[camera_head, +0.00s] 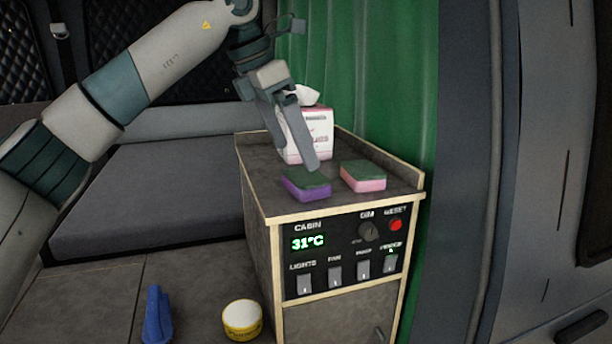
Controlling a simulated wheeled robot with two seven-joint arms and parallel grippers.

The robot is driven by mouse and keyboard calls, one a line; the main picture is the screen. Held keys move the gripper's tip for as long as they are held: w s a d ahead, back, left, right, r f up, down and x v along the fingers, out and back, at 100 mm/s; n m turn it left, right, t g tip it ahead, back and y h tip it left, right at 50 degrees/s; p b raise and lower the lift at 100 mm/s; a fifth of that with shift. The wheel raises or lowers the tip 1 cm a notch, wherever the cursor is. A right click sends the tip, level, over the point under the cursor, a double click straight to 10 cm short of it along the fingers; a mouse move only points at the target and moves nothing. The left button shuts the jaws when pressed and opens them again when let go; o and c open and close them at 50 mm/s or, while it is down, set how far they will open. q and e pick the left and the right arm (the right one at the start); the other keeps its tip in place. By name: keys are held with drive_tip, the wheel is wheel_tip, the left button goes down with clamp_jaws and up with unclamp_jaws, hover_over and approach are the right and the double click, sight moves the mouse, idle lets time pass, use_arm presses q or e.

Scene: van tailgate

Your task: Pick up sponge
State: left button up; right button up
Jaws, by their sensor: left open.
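Two sponges lie on top of the small cabinet (337,190). The purple sponge (306,186) with a dark green top is on the left, near the front edge. The pink sponge (363,177) with a dark green top is to its right, a little apart from it. My left gripper (296,158) is open and points down above and just behind the purple sponge. One fingertip overlaps the area right behind that sponge; I cannot tell whether it touches. Nothing is seen between the fingers. My right gripper is not in view.
A tissue box (318,134) stands behind the sponges, partly hidden by my gripper. The cabinet has a raised back rim and a front control panel (345,254). A green curtain (375,70) hangs behind. A blue object (157,315) and a yellow-and-white tub (242,319) are lower left.

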sight(305, 175)
use_arm(q)
drive_tip(key=shift+f, duration=0.25)
drive_tip(key=shift+d, duration=0.1)
drive_tip(key=shift+d+f+p, duration=0.25)
drive_tip(key=shift+f+p, duration=0.3)
drive_tip(key=shift+p, duration=0.15)
drive_tip(key=p+x, duration=0.1)
drive_tip(key=x, duration=0.2)
drive_tip(key=shift+w+p, duration=0.1)
drive_tip(key=shift+p, duration=0.2)
drive_tip(key=shift+d+f, duration=0.15)
drive_tip(key=shift+f, duration=0.3)
drive_tip(key=c, duration=1.1)
